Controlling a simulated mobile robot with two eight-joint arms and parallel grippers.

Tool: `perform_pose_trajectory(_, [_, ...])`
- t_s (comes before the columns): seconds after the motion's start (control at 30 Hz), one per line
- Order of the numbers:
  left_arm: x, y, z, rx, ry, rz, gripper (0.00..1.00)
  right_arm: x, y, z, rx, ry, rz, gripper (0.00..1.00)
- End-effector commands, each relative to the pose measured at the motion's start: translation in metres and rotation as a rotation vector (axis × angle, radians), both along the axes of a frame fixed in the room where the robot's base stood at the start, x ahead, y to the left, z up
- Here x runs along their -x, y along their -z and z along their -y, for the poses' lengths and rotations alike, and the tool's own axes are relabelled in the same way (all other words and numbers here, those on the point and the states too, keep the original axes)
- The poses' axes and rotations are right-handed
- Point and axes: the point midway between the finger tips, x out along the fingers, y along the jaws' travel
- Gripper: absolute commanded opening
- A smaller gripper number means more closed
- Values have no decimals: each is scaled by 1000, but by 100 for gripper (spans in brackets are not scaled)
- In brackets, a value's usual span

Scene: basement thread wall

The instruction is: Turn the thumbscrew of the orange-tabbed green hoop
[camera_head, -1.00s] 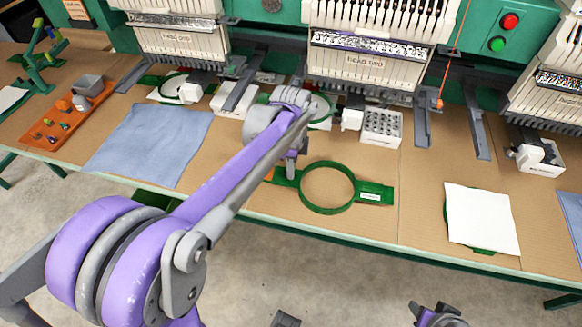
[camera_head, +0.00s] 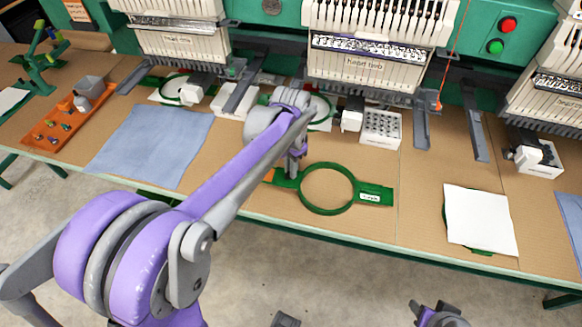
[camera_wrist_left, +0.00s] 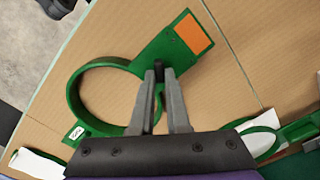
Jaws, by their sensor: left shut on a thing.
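The green hoop (camera_head: 325,211) lies flat on the brown tabletop, its ring empty and a labelled tab (camera_head: 375,195) to the right. Its orange-marked tab (camera_head: 268,175) is partly behind my left arm; in the left wrist view the orange patch (camera_wrist_left: 192,34) is clear. A small dark thumbscrew (camera_wrist_left: 159,70) sits where the ring meets that tab. My left gripper (camera_wrist_left: 158,78) points down at it, with its fingertips closed around the thumbscrew. It also shows in the head view (camera_head: 293,174). My right gripper (camera_head: 438,316) is at the bottom edge; its fingers are unclear.
A blue cloth (camera_head: 150,145) lies left of the hoop. A white cloth (camera_head: 480,220) over another green hoop lies right. An orange tray (camera_head: 48,143) stands far left. Embroidery heads (camera_head: 370,70) and a white box with holes (camera_head: 381,129) line the back. Table is clear around the hoop.

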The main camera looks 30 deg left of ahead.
Motion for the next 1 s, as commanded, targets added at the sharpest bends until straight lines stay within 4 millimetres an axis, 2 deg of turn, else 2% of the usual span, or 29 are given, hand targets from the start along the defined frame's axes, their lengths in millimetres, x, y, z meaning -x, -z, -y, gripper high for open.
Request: perform_pose_trajectory(1.0, [0, 0, -6, 0, -967, 0, 0, -1, -4, 0, 0, 0, 1, 50])
